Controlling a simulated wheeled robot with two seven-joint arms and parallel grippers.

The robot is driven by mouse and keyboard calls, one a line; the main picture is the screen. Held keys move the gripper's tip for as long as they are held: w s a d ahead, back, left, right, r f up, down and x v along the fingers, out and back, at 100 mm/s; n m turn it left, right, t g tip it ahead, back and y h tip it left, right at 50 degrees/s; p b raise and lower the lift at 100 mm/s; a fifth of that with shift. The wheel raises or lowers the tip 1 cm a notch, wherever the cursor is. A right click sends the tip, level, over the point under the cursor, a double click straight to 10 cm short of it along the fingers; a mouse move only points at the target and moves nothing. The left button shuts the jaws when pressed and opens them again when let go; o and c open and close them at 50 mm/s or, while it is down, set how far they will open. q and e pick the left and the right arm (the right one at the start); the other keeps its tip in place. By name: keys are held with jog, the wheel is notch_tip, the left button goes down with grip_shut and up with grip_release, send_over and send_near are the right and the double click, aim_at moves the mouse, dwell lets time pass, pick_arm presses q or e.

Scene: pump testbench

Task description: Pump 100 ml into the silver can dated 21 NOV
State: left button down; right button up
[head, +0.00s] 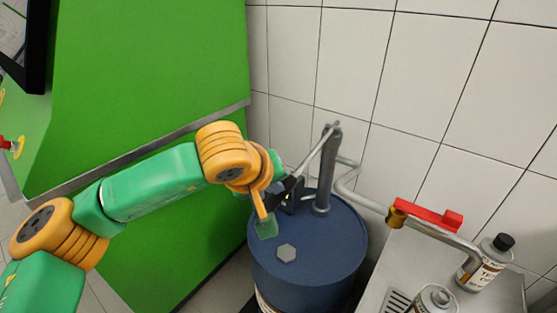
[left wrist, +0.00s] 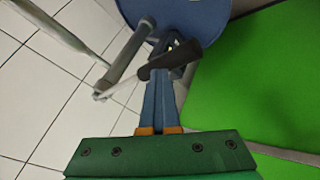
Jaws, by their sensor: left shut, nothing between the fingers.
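The blue drum (head: 335,243) stands by the tiled wall with a grey hand pump (head: 324,165) upright on its lid. The pump's lever (head: 318,150) slopes down left from the pump top to a black grip. My left gripper (head: 287,196) is at this grip. In the left wrist view its fingers (left wrist: 167,78) are shut with nothing between them, and the tips overlap the black grip (left wrist: 185,58); I cannot tell whether they touch. Two silver cans stand at lower right: one with a black cap (head: 485,262), one cut off by the bottom edge (head: 435,300). Their dates are unreadable. My right gripper is not in view.
A pipe runs from the pump to a valve with a red handle (head: 430,213) above the metal bench (head: 410,258). A drain grate (head: 397,301) lies in the bench. A green cabinet (head: 170,80) fills the left. A hexagonal cap (head: 287,253) is on the drum lid.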

pick_arm(q)
jog(key=shift+f+b, duration=0.35)
jog(key=shift+f, duration=0.05)
dwell(0.7)
jog(key=shift+r+p, duration=0.9)
jog(key=shift+r, duration=0.25)
notch_tip(320, 180, up, 8)
jog(key=p, duration=0.6)
jog(key=shift+w+d+p, duration=0.3)
jog(key=shift+w, duration=0.15)
jog(key=r+p, duration=0.4)
jog(key=r, duration=0.1)
jog(key=shift+w+d, duration=0.15)
jog(key=shift+w, duration=0.05)
